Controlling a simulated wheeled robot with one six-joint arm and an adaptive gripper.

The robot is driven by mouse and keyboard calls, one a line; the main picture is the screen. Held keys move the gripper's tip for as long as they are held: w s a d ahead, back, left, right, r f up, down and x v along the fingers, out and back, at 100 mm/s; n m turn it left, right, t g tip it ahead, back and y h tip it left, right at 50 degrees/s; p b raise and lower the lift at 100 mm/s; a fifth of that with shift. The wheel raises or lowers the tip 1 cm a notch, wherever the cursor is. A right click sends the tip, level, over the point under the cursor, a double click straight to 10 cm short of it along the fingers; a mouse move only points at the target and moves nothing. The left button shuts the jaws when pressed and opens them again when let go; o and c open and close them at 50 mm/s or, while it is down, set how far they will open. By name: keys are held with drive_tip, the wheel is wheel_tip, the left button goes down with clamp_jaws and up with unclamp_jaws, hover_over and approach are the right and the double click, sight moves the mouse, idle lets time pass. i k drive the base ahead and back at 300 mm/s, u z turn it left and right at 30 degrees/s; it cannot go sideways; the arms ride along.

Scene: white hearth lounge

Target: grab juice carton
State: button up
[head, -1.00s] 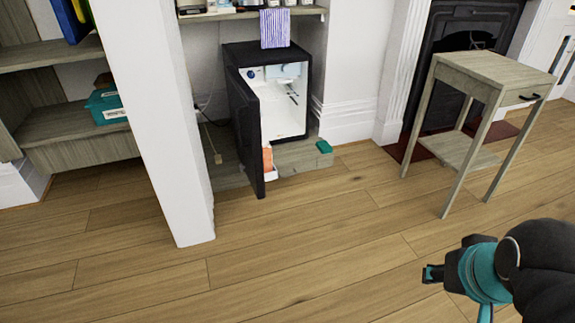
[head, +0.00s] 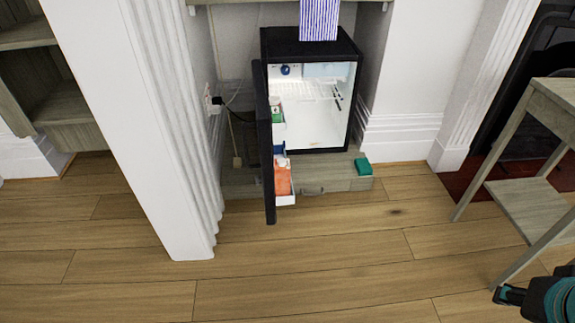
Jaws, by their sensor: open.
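A small black fridge (head: 308,47) stands open in the alcove, its black door (head: 265,150) swung out toward me. An orange carton (head: 283,180), which may be the juice carton, sits in the lowest white bin of the door's inner side. Other small items, one green and white (head: 277,110), sit in the door shelf above it. My gripper (head: 508,295) is at the lower right, open, over the wood floor and far from the carton. It is partly cut off by the picture edge.
A white pillar (head: 150,130) stands left of the door. A wooden side table (head: 530,205) is at the right, close to my gripper. The floor before the fridge is clear.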

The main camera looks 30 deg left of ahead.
sight(282, 174)
drive_tip(key=u, duration=0.6)
drive_tip(key=i, duration=0.95)
drive_tip(key=u, duration=1.05)
drive_tip(key=i, duration=0.25)
drive_tip(key=u, duration=0.25)
